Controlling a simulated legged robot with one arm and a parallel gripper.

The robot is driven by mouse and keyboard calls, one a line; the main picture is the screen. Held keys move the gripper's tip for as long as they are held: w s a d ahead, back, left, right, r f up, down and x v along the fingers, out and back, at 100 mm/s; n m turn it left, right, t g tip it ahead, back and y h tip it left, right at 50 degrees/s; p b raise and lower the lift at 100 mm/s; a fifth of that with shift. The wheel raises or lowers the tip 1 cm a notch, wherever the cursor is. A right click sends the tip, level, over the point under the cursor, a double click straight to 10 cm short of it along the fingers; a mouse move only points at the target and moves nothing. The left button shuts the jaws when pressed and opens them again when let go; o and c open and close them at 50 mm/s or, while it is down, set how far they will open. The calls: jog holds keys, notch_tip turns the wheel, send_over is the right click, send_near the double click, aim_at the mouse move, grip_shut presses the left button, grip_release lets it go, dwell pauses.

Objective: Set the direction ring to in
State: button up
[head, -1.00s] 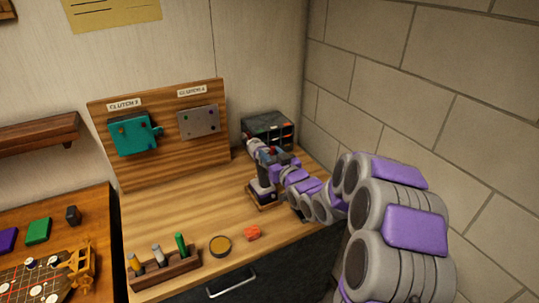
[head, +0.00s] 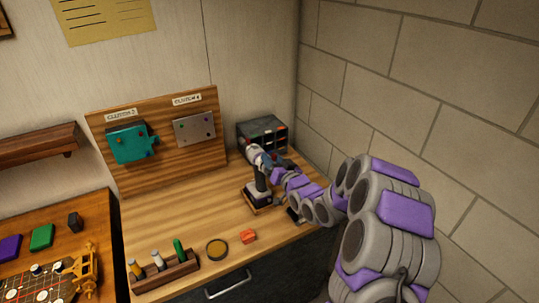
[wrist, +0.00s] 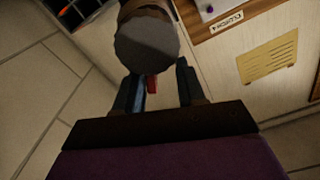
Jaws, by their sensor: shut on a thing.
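A cordless drill (head: 258,183) stands upright on the wooden bench, its dark battery base on a small wooden stand. My gripper (head: 271,164) is at the upper body of the drill, reaching in from the right. In the wrist view, the fingers of my gripper (wrist: 156,92) are on either side of a blue and red part of the drill (wrist: 151,84), shut on it. A round grey end with a brown rim (wrist: 146,42) fills the top middle of that view. The direction ring and its marks cannot be made out clearly; my fingers and wrist cover that area.
A dark parts organizer (head: 263,136) stands behind the drill. A wooden board (head: 165,165) carries a teal and a grey plate under clutch labels. A tool rack (head: 165,274), a round tin (head: 217,250) and a small orange object (head: 248,236) lie in front. A block wall (head: 420,90) closes the right side.

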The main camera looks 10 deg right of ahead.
jog(key=shift+d+f+m, duration=0.15)
jog(key=shift+f+m, duration=0.2)
jog(key=shift+m, duration=0.05)
jog(key=shift+p, duration=0.45)
grip_shut()
jog(key=shift+w+d+f+m+p, duration=0.15)
jog(key=shift+m+p, duration=0.15)
jog(key=shift+m, duration=0.3)
jog(key=shift+f, duration=0.1)
